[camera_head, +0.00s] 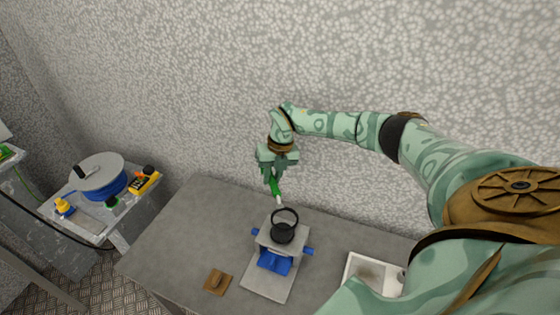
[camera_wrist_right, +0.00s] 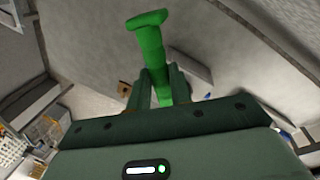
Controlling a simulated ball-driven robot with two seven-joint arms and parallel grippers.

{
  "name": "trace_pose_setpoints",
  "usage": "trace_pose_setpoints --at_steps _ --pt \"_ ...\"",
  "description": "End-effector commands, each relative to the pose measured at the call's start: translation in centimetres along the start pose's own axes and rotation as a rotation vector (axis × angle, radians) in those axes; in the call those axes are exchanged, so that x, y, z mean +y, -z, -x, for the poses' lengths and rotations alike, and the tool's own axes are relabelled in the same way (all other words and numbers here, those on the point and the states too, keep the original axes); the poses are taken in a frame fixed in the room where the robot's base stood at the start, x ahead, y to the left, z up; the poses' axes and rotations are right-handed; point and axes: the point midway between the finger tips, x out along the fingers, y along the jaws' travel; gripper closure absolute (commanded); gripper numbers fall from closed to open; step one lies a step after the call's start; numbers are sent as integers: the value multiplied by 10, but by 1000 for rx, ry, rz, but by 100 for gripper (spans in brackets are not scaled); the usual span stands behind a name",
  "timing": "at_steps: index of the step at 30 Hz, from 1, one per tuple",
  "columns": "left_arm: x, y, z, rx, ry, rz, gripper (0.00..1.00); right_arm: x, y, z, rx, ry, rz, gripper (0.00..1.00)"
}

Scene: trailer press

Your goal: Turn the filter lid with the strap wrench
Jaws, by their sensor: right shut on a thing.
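The strap wrench has a green handle (camera_head: 274,187) and a dark strap loop (camera_head: 285,212). My right gripper (camera_head: 272,177) is shut on the handle, behind and above the filter. In the right wrist view the green handle (camera_wrist_right: 150,45) stands up between the fingers of the right gripper (camera_wrist_right: 155,88). The black filter (camera_head: 283,234) sits in a grey and blue holder (camera_head: 274,262) on the bench. The loop shows at the top of the filter; I cannot tell whether it is around the lid or just above it. My left gripper is not in view.
The grey bench (camera_head: 190,230) is mostly clear to the left. A small brown block (camera_head: 217,281) lies left of the holder, and a white tray (camera_head: 352,267) stands to the right. A side table holds a blue cable reel (camera_head: 112,184) and a yellow tool (camera_head: 145,180). The wall is close behind.

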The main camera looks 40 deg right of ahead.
Motion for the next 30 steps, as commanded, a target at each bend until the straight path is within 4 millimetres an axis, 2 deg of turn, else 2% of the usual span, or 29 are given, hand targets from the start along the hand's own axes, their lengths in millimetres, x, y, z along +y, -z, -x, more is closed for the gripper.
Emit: trace_pose_setpoints --at_steps 3,5,17,23,30 --pt "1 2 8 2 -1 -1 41 -17 -3 1 -28 1 -143 100" --pt "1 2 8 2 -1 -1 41 -21 -4 0 -36 0 -178 100" --pt "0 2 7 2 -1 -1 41 -22 -6 -1 -38 -4 -193 100" --pt "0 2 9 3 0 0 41 -8 -1 -3 -13 -5 -74 100" --pt "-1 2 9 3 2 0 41 18 11 -9 36 -5 166 100"
